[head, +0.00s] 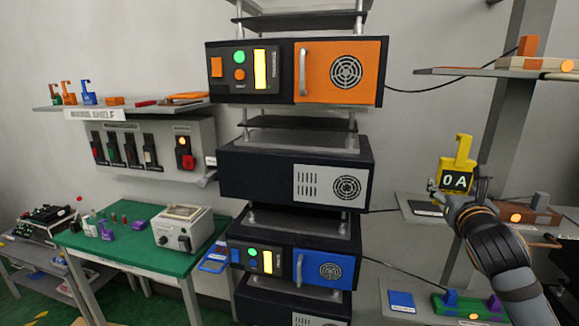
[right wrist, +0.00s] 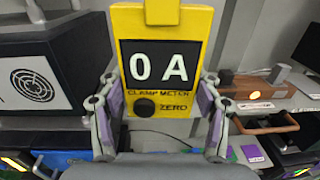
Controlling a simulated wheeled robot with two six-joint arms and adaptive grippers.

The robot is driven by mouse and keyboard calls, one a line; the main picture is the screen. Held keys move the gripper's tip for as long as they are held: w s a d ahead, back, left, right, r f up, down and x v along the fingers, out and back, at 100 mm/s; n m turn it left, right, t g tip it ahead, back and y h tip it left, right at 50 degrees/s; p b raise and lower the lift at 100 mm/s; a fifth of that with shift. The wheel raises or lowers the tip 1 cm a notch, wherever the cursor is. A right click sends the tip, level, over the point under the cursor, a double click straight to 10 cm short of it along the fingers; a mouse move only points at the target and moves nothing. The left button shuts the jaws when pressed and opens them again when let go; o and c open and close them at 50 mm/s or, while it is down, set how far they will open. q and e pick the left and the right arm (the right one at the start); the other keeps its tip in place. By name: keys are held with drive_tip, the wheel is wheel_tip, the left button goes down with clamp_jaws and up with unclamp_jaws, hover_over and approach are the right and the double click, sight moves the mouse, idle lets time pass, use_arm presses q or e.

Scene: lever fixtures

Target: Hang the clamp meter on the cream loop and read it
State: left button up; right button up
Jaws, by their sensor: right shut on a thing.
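The yellow clamp meter (head: 456,165) is upright in my right gripper (head: 458,196), raised in front of the right-hand shelves. In the right wrist view the meter (right wrist: 160,105) stands between my two fingers, with a dark knob marked ZERO. Its black display reads 0 A in both views. My right gripper is shut on the meter's sides. A cream fixture (head: 525,63) with an orange lamp and an orange block lies on the upper right shelf; I cannot make out a loop on it. The meter is below it, apart from it. My left gripper is not in view.
A brown fixture (head: 530,215) with a lit lamp sits on the middle right shelf, and a green one (head: 465,306) on the lower shelf. Black cables run to the shelves from the equipment rack (head: 292,180). A grey post stands behind the meter. A green table (head: 130,245) is left.

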drive_tip(key=f, duration=0.1)
drive_tip(key=a+f, duration=0.1)
drive_tip(key=f, duration=0.1)
drive_tip(key=shift+w+a+f+y, duration=0.1)
drive_tip(key=shift+w+a+y, duration=0.1)
drive_tip(key=shift+y, duration=0.1)
drive_tip(key=s+a+f+n+y+b, duration=0.1)
drive_tip(key=a+f, duration=0.3)
drive_tip(key=f, duration=0.7)
drive_tip(key=s+a+f+n+y+b, duration=0.15)
drive_tip(key=a+f, duration=0.25)
drive_tip(key=f, duration=0.8)
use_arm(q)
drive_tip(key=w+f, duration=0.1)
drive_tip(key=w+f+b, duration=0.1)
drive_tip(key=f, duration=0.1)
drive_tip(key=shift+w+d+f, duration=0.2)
use_arm(e)
drive_tip(key=s+a+f+y, duration=0.2)
drive_tip(key=s+a+f, duration=0.7)
drive_tip(key=f, duration=0.4)
drive_tip(key=shift+s+f+n+t, duration=0.2)
drive_tip(key=shift+s+n+t, duration=0.2)
drive_tip(key=shift+s+n, duration=0.05)
drive_tip(key=shift+a, duration=0.1)
